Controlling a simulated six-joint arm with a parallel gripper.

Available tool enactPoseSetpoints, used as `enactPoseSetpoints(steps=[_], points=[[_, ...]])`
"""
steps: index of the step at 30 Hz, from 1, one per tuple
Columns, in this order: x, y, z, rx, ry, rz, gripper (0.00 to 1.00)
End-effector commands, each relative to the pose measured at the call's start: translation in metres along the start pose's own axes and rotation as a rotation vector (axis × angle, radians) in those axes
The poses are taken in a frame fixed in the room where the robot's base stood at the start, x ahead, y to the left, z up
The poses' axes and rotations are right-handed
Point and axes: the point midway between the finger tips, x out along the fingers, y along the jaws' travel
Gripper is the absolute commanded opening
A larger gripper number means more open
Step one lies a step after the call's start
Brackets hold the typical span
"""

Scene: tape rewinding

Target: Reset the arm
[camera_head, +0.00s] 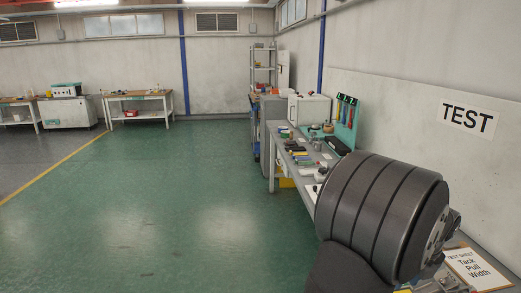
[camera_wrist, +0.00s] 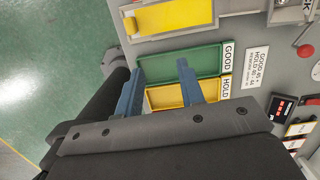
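My gripper (camera_wrist: 158,70) shows in the wrist view with its two blue fingers apart and nothing between them. Its fingertips are over a green tray (camera_wrist: 207,62) labelled GOOD and a yellow tray (camera_wrist: 218,88) labelled HOLD, both on a grey bench top. I cannot tell the height above the trays. In the head view, my dark grey arm (camera_head: 385,210) fills the lower right and hides much of the bench behind it. The gripper fingers cannot be made out there.
In the wrist view, a yellow panel (camera_wrist: 170,16) lies at the top, with a red-knobbed lever (camera_wrist: 305,50) and black-and-red boxes (camera_wrist: 283,106) at right. In the head view, a test sheet (camera_head: 473,268) is at lower right. The green floor (camera_head: 180,210) at left is clear.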

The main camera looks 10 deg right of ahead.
Motion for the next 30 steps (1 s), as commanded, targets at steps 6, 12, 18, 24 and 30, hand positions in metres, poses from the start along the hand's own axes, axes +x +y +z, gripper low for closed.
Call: enactPoseSetpoints(steps=[6, 12, 18, 24, 30], points=[[0.023, 0.004, 0.037, -0.017, 0.001, 0.004, 0.35], [0.049, 0.013, 0.066, -0.016, 0.002, 0.004, 0.35], [0.075, 0.023, 0.096, -0.016, 0.002, 0.003, 0.35], [0.102, 0.029, 0.114, -0.014, 0.002, 0.004, 0.35], [0.123, 0.029, 0.111, -0.012, -0.001, 0.003, 0.35]])
